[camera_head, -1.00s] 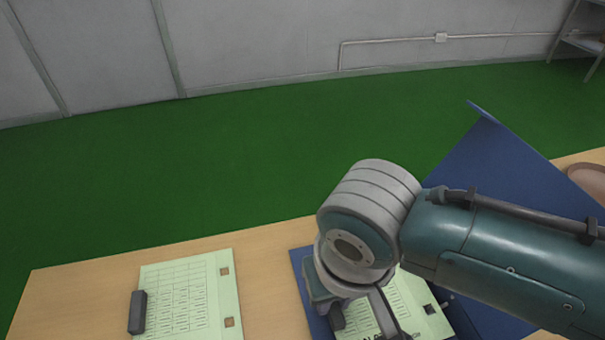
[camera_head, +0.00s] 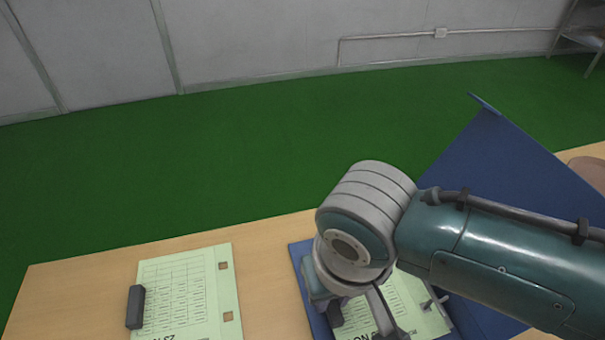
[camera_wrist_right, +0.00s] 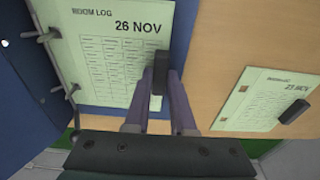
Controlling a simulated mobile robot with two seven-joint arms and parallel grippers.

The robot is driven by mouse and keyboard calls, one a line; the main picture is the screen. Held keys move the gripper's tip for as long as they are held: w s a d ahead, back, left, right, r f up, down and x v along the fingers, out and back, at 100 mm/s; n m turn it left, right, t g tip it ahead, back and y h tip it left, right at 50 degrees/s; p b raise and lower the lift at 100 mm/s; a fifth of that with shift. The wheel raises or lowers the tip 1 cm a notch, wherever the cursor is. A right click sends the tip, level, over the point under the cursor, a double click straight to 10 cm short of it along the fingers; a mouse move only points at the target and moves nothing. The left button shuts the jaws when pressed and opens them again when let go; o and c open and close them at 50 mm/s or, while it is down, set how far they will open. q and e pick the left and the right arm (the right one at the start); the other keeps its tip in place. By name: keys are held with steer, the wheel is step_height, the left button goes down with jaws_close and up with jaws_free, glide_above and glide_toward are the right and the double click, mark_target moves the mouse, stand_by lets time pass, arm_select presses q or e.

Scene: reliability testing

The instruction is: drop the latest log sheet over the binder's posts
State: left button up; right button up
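The pale green log sheet marked 26 NOV (camera_wrist_right: 110,62) is over the blue binder (camera_wrist_right: 183,25). It also shows in the head view (camera_head: 392,300), partly behind my right arm. My right gripper (camera_wrist_right: 161,76) is shut on the dark block at this sheet's edge. The binder's two metal posts, one (camera_wrist_right: 50,36) and the other (camera_wrist_right: 73,91), stand at the sheet's far edge from my gripper, at its holes. I cannot tell how far the posts pass through. A second sheet, marked 23 NOV (camera_wrist_right: 262,95), lies on the table with its own dark block (camera_wrist_right: 294,111). My left gripper is out of view.
The wooden table (camera_head: 90,280) has bare room around the second sheet (camera_head: 185,290). The binder's raised blue cover (camera_head: 500,180) stands at the right. A round brownish thing (camera_head: 590,172) is at the far right edge. Green floor lies beyond.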

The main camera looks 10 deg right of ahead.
steer(key=o, duration=0.5)
steer(key=r+p, duration=0.1)
steer(key=r, duration=0.2)
steer(key=r+p, duration=0.2)
steer(key=r, duration=0.1)
steer(key=s+r+p, duration=0.1)
steer(key=r, duration=0.3)
steer(key=shift+s, duration=0.1)
